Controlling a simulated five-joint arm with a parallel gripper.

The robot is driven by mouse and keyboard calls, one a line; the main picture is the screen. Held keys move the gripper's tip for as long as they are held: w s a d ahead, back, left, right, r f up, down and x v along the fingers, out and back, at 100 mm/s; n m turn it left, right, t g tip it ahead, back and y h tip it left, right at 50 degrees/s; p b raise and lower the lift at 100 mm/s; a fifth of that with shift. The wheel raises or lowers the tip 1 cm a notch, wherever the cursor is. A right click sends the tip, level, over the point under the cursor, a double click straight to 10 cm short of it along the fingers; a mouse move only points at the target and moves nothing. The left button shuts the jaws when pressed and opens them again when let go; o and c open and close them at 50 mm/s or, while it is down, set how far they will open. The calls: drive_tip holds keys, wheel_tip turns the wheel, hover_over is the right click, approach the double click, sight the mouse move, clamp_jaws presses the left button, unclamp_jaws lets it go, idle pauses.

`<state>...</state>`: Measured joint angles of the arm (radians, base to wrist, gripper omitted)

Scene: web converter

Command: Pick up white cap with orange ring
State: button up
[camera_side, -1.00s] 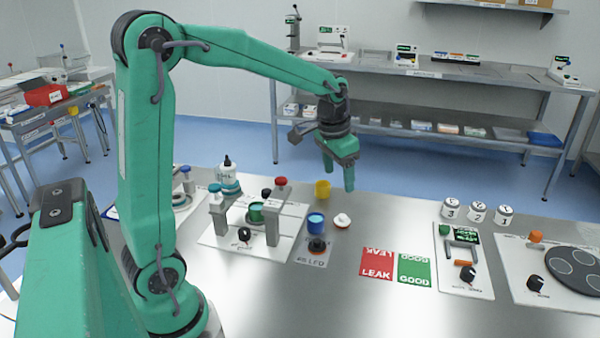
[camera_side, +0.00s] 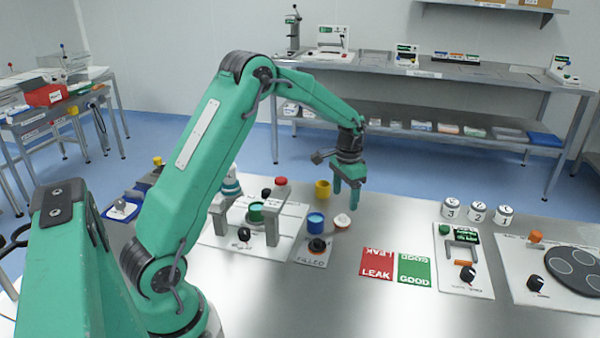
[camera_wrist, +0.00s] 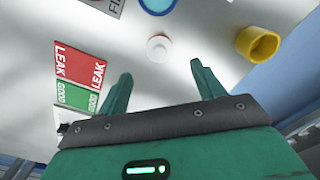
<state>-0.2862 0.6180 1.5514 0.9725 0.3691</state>
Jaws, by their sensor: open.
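The white cap (camera_side: 342,219) stands on the metal table, just right of the blue cup, with a hint of orange at its edge in the side view. My gripper (camera_side: 346,198) is above the table near the cap, fingers pointing down, open and empty. In the wrist view the cap lies beyond the tips of my gripper (camera_wrist: 161,69), roughly centred between the two fingers and not touched.
A blue cup (camera_side: 316,221) stands close left of the cap and a yellow cup (camera_side: 322,189) behind it. The fixture with a red knob (camera_side: 281,182) is further left. The red LEAK card (camera_side: 377,264) and green GOOD card (camera_side: 414,270) lie flat in front, right.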

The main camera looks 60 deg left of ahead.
sight(343, 215)
drive_tip(key=shift+f, duration=0.1)
drive_tip(key=shift+f, duration=1.25)
drive_tip(key=shift+s+f, duration=0.15)
drive_tip(key=shift+f, duration=2.45)
drive_tip(key=shift+c, duration=0.2)
drive_tip(key=c, duration=1)
